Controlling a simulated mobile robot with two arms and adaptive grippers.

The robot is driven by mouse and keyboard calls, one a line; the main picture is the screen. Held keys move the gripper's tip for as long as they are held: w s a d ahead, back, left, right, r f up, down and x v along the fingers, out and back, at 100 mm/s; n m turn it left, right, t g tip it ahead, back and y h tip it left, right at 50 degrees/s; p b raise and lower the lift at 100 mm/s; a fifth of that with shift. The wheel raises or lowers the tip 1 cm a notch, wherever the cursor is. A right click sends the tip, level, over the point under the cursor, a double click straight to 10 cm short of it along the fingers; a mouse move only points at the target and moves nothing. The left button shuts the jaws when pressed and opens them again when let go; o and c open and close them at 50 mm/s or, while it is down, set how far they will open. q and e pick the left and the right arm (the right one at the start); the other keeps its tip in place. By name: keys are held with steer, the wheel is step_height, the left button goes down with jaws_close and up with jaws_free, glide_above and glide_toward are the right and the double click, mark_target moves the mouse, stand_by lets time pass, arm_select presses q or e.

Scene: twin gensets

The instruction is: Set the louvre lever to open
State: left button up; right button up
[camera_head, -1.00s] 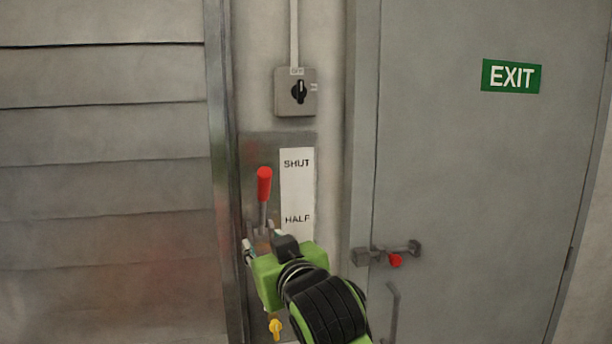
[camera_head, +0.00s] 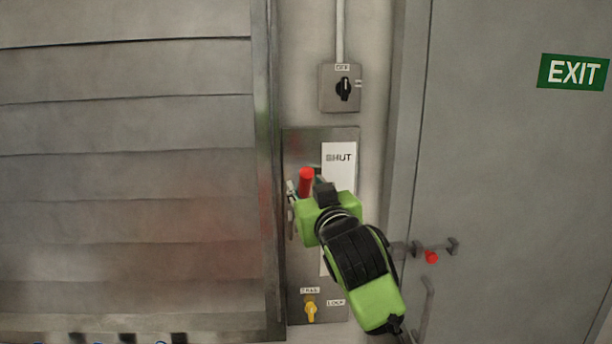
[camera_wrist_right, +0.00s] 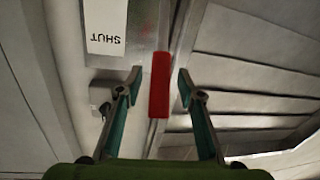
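The louvre lever has a red grip (camera_head: 306,180) on a grey metal plate (camera_head: 302,145), just below the level of the word SHUT on a white label strip (camera_head: 338,172). The lower part of the strip is mostly hidden by my right gripper (camera_head: 306,190), which is at the red grip. In the right wrist view, the lever's red grip (camera_wrist_right: 159,85) stands between the two spread fingertips of my right gripper (camera_wrist_right: 158,79), with a gap on each side. The lever's shaft is hidden. My left gripper does not show.
A yellow handle (camera_head: 310,309) with small labels is at the plate's foot. A rotary switch (camera_head: 341,88) is above the plate. Louvre slats (camera_head: 120,180) fill the left. A grey door (camera_head: 510,200) with an EXIT sign (camera_head: 572,72) and a red-knobbed latch (camera_head: 432,256) is right.

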steer(key=shift+w+a, duration=0.15)
steer(key=shift+w, duration=0.6)
steer(key=shift+c, duration=1.1)
jaws_close()
steer(key=s+f+t+y+b, duration=0.1)
steer(key=s+f+t+b, duration=0.2)
steer(key=b, duration=0.9)
steer(key=s+f+n+t+y+b, duration=0.1)
steer(key=s+f+t+b, duration=0.2)
steer(key=f+b, duration=0.5)
steer(key=shift+s+f+n+t+b, duration=0.35)
steer(key=shift+s+b, duration=0.3)
steer(key=shift+b, duration=1.65)
